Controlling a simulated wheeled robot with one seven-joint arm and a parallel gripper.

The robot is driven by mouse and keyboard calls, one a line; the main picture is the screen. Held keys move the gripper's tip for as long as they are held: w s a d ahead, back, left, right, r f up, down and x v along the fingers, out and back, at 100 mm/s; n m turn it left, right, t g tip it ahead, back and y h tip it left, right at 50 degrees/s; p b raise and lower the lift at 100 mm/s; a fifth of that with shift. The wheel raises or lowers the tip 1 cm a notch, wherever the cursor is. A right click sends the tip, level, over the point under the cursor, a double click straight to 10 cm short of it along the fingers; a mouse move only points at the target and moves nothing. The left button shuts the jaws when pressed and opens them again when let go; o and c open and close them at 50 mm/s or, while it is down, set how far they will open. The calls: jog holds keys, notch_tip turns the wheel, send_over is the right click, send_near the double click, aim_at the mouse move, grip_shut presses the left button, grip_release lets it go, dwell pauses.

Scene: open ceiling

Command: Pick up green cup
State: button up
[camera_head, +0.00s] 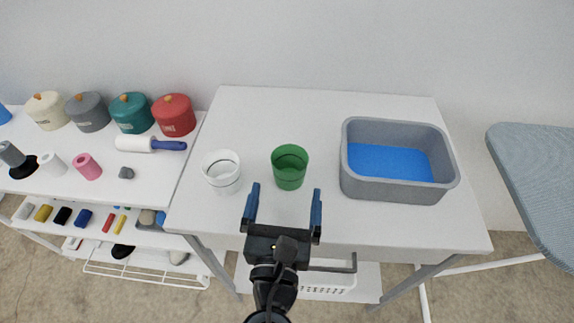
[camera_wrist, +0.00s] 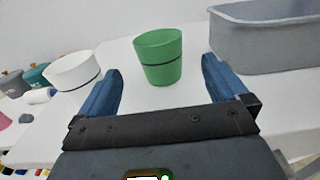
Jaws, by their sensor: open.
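The green cup (camera_head: 289,167) stands upright on the white table (camera_head: 270,110), near its middle. It has a thin dark band around it. In the wrist view the green cup (camera_wrist: 158,56) stands ahead, lined up with the gap between the fingers. My gripper (camera_head: 284,200) is open and empty at the table's front edge, on the near side of the cup. In the wrist view my gripper (camera_wrist: 160,85) shows two blue fingers spread apart, and the cup appears beyond them. I cannot tell whether the fingertips touch anything.
A white cup (camera_head: 222,172) stands left of the green cup. A grey bin (camera_head: 392,190) with a blue inside stands on the right. A left shelf holds several lidded pots (camera_head: 173,115) and a lint roller (camera_head: 150,144). An ironing board (camera_head: 540,180) is at far right.

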aim_at(287, 177)
jog(key=shift+w+d+r, duration=0.1)
jog(key=shift+w+r, duration=0.05)
jog(key=shift+w, duration=1.25)
jog(key=shift+w+d+r, duration=0.1)
jog(key=shift+w, duration=1.25)
jog(key=shift+c, duration=0.5)
jog(key=c, duration=1)
